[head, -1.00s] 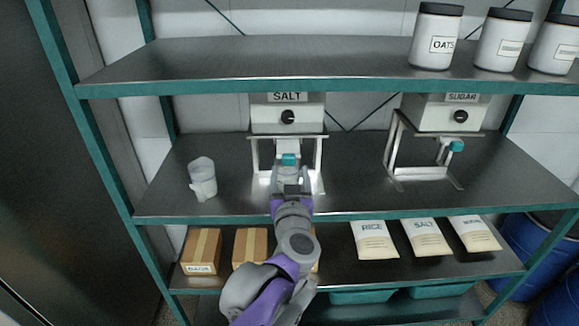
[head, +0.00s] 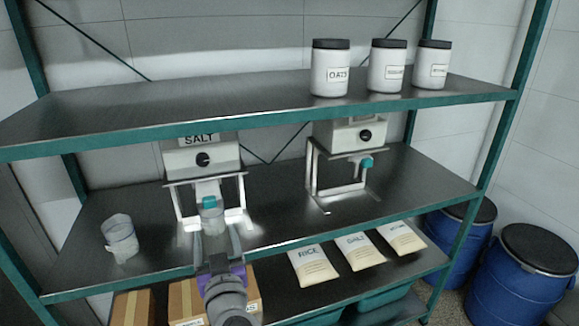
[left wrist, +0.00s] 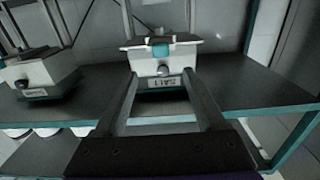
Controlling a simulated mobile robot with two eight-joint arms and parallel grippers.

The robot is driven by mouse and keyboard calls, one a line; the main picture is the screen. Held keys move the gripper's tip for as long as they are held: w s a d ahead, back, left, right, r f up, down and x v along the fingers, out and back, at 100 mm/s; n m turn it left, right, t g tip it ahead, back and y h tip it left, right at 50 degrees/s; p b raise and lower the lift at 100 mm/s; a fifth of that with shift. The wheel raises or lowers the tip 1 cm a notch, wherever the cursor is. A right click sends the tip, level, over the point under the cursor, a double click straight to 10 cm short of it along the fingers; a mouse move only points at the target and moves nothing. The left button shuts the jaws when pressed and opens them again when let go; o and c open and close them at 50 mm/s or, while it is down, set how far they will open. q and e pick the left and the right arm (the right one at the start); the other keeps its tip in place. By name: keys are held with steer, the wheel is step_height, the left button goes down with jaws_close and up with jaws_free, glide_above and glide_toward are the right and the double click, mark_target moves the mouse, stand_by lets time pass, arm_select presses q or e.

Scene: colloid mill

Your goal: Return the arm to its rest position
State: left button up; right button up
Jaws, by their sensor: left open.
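My left gripper (head: 214,238) reaches in from the front edge of the middle shelf, fingers apart and pointing at the SALT dispenser. A translucent cup (head: 213,217) stands under the dispenser's teal spout (head: 209,202), just beyond my fingertips; I cannot tell whether they touch it. The SALT dispenser (head: 200,158) is a white box with a black knob on a metal stand. In the left wrist view the dispenser (left wrist: 162,58) appears upside down beyond my open fingers (left wrist: 163,85), with nothing clearly between them. My right gripper does not show.
Another translucent cup (head: 120,240) stands at the left of the middle shelf (head: 270,205). A second dispenser (head: 350,133) stands to the right. Jars (head: 331,70) are above; cardboard boxes (head: 185,300) and bags (head: 313,265) are below. Blue barrels (head: 533,270) stand at right.

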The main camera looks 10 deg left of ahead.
arm_select(q)
steer(key=d+f+m+t+h+p, duration=0.1)
steer(key=d+f+m+t+h, duration=0.1)
steer(key=d+m+h, duration=0.5)
steer(key=s+d+f+g+h+p, duration=0.1)
steer(key=s+d+f+g+h, duration=0.35)
steer(key=d+f, duration=0.2)
steer(key=s+a+f+g+y, duration=0.1)
steer(key=s+a+f+g, duration=0.2)
steer(key=s+f, duration=0.3)
steer(key=s+a+f+g+y+p, duration=0.1)
steer(key=s+a+f+g, duration=0.2)
steer(key=s+f, duration=0.3)
steer(key=shift+s+f+n+g, duration=0.3)
steer(key=shift+f+n+g, duration=0.1)
steer(key=shift+f+g, duration=0.3)
steer(key=shift+r, duration=0.1)
stand_by(0.5)
